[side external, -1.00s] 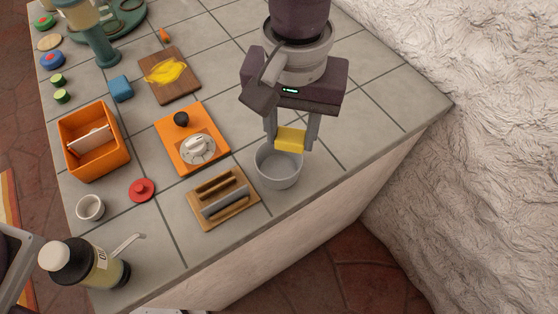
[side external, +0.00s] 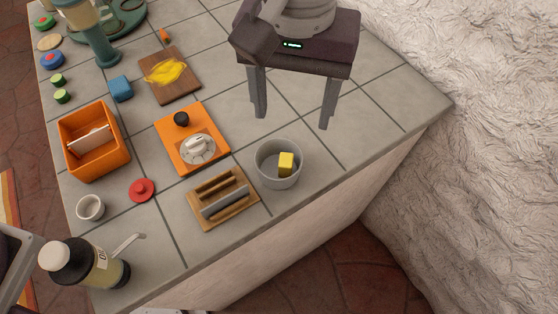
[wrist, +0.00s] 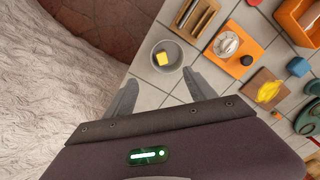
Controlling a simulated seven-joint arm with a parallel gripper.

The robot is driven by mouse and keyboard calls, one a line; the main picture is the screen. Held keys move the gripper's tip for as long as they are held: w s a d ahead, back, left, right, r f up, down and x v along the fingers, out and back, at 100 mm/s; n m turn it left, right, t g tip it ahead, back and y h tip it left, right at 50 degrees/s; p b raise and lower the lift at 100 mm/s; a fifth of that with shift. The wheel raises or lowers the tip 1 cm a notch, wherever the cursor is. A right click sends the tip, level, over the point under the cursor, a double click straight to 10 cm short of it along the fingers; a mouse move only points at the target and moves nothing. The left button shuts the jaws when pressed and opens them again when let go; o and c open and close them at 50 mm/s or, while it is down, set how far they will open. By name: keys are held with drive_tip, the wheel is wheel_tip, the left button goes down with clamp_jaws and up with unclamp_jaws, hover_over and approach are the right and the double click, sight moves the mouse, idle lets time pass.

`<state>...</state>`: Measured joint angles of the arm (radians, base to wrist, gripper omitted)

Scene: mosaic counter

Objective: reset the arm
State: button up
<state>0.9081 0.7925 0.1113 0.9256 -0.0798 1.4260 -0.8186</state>
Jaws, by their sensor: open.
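My gripper (side external: 293,120) is open and empty, raised above the counter behind the grey bowl. In the wrist view its two fingers (wrist: 158,95) are spread apart with nothing between them. A yellow block (side external: 286,163) lies inside the round grey bowl (side external: 262,168), near the counter's front edge. The bowl (wrist: 153,73) and the block (wrist: 162,58) also show in the wrist view, beyond the fingertips.
Left of the bowl are a wooden rack (side external: 246,213), an orange board with a dial (side external: 212,163), and an orange bin (side external: 124,161). A cutting board (side external: 180,92) and blue block (side external: 121,88) lie farther back. A rough white wall (side external: 480,50) rises at right.

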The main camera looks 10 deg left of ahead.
drive_tip(key=shift+r, duration=0.6)
drive_tip(key=w+a+r+t+h, duration=0.1)
drive_tip(key=w+a+r, duration=0.2)
drive_tip(key=a+r, duration=0.7)
drive_tip(key=s+a+r+t, duration=0.1)
drive_tip(key=s+a, duration=0.1)
drive_tip(key=a, duration=0.6)
drive_tip(key=s+a+r+t, duration=0.1)
drive_tip(key=s+a, duration=0.2)
drive_tip(key=a, duration=0.5)
drive_tip(key=s+a+f+t, duration=0.1)
drive_tip(key=s+a+f, duration=0.2)
drive_tip(key=s+a, duration=0.2)
drive_tip(key=s+a+f+t+y, duration=0.1)
drive_tip(key=s+a+f, duration=0.2)
drive_tip(key=s+a, duration=0.2)
drive_tip(key=s, duration=0.2)
drive_tip(key=shift+s+a+f+t, duration=0.3)
drive_tip(key=shift+a, duration=0.1)
